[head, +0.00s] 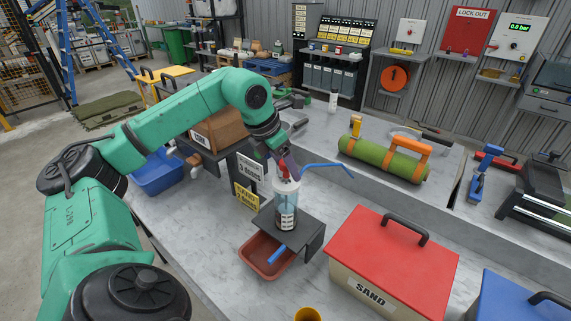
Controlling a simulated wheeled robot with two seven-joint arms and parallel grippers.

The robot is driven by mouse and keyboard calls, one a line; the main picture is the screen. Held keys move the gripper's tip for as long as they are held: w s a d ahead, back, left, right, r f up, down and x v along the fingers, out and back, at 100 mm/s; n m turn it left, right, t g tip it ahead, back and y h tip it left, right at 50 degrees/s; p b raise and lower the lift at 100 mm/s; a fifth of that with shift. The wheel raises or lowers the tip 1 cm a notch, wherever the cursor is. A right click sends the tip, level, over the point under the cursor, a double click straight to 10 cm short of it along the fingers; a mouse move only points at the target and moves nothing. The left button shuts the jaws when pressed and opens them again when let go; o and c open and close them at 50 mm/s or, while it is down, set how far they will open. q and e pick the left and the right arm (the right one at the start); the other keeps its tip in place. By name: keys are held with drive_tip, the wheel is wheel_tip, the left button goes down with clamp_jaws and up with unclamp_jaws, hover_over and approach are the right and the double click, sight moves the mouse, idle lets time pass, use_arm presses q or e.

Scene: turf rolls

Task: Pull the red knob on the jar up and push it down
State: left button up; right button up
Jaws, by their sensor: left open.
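The clear jar (287,216) with a pale lid stands upright on a small dark grey stand (312,234) in the middle of the bench. Its red knob (284,171) shows at the top of the jar. My left gripper (284,163) reaches down from above, with its open fingers at the knob. I cannot tell whether the fingers touch the knob, as they partly hide it. A thin blue bent piece (327,166) sticks out to the right near the jar top. My right gripper is not in view.
A reddish-brown tray (262,262) sits below and in front of the stand. A box with a red lid labelled SAND (378,258) stands at right. Yellow and white signs (246,197) stand close left of the jar. A green roll (383,159) lies behind. Bench front left is clear.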

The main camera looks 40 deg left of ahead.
use_arm(q)
drive_tip(key=shift+w, duration=0.1)
clamp_jaws()
idle(1.2)
